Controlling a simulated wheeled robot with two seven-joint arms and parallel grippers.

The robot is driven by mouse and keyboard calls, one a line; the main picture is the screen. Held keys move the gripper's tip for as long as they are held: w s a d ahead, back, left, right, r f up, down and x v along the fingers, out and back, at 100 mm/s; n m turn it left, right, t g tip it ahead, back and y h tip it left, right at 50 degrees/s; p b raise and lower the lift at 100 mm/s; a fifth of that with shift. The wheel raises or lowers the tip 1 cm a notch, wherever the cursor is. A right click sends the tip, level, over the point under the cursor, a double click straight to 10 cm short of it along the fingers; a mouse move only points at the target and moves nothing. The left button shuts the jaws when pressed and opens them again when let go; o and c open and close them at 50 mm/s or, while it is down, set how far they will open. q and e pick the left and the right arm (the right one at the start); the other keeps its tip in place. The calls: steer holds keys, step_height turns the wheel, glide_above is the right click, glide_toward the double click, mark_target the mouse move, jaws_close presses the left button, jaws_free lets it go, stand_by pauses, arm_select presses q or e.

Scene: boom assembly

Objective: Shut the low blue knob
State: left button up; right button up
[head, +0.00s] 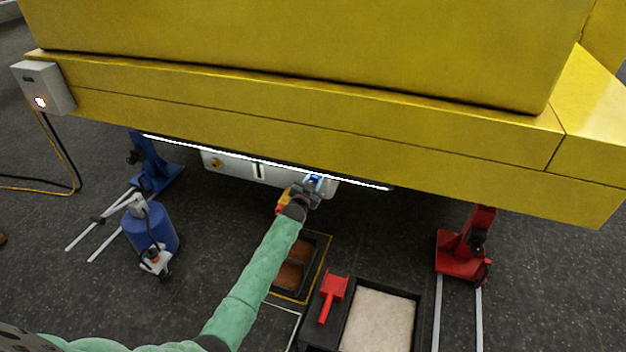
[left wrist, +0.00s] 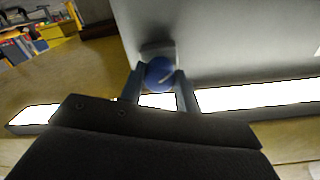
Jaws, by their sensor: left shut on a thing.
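The low blue knob (left wrist: 159,73) is round with a pale line across its face and sits on a small mount on a grey panel. In the left wrist view, the fingers of my left gripper (left wrist: 160,88) stand on either side of it, shut on it. In the head view my left gripper (head: 311,184) reaches under the yellow boom (head: 330,125) to the right end of the pale panel (head: 240,167); a bit of blue shows between its fingers. My right gripper is not in view.
A bright light strip (head: 270,163) runs along the boom's lower edge. Below are a brown-filled tray (head: 327,250), a red scoop (head: 331,292) and a bin of pale grains (head: 415,322). A blue canister (head: 152,232) stands left, a red jack (head: 458,250) right.

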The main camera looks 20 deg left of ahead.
arm_select(q)
steer(key=shift+f+n+p, duration=0.1)
steer(key=shift+n+p, duration=0.25)
steer(key=shift+n, duration=0.85)
steer(key=o, duration=1)
steer(key=shift+s+a, duration=0.15)
steer(key=shift+s, duration=1.85)
steer(key=shift+s+a, duration=0.15)
steer(key=shift+s, duration=1.8)
